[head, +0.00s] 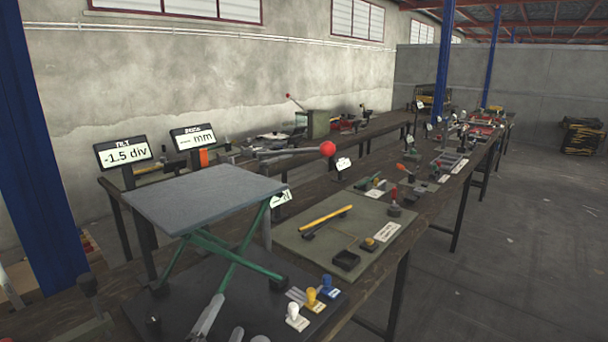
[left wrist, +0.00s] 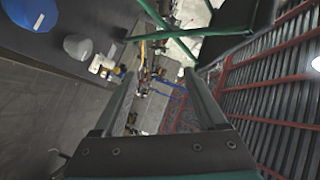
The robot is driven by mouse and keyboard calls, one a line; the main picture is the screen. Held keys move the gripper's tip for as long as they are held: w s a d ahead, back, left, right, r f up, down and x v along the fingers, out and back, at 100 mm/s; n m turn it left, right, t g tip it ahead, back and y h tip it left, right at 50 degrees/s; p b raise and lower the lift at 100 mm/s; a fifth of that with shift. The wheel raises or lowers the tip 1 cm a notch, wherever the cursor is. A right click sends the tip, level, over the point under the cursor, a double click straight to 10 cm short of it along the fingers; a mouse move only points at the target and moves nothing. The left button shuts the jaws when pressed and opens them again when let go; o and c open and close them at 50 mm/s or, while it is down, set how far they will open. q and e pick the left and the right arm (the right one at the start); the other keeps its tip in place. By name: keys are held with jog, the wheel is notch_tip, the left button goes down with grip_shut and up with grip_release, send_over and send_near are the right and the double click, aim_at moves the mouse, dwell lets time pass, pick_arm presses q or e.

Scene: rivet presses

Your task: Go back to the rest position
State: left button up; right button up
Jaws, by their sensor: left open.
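My left gripper (head: 222,318) shows only partly at the bottom edge of the head view, in front of the green-legged stand. In the left wrist view its two grey fingers (left wrist: 160,90) are apart, with nothing held between them. The stand has a flat grey top (head: 205,195) and crossed green legs (head: 240,245) on a black base (head: 265,310). Green bars (left wrist: 225,45) show at the top of the left wrist view. My right gripper is not in view.
White (head: 296,317), yellow (head: 311,299) and blue (head: 328,287) knobs stand right of the gripper. A red-ball lever (head: 327,148) reaches out behind the stand. Two displays (head: 122,151) stand at left, one reading -1.5 div. A green mat (head: 345,255) lies beyond.

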pick_arm(q)
jog(key=s+a+f+n+g, duration=0.1)
jog(key=s+f+n+g, duration=0.1)
jog(key=s+f, duration=0.1)
jog(key=s+a+f+n+g+y, duration=0.1)
jog(key=s+f+n+g, duration=0.1)
jog(key=s+f+n, duration=0.1)
jog(key=s+a+f+n+g, duration=0.1)
jog(key=s+f+n+g, duration=0.1)
jog(key=s+f, duration=0.2)
jog(key=shift+s+a+f+g+y, duration=0.1)
jog(key=shift+a+f+g+y, duration=0.3)
jog(key=shift+f, duration=0.05)
jog(key=s+f+n+g+h, duration=0.1)
jog(key=s+f+n+g, duration=0.15)
jog(key=s, duration=0.35)
jog(key=s+f+n+g, duration=0.2)
jog(key=s+f+g, duration=0.1)
jog(key=s, duration=0.4)
notch_tip(320, 180, down, 24)
jog(key=s+g, duration=0.2)
jog(key=s, duration=0.1)
jog(key=s+a+f+b, duration=0.1)
jog(key=s+a+f, duration=0.1)
jog(key=s+f, duration=1)
jog(key=shift+s+f+g, duration=0.35)
jog(key=shift+s+g, duration=0.1)
jog(key=shift+s, duration=0.65)
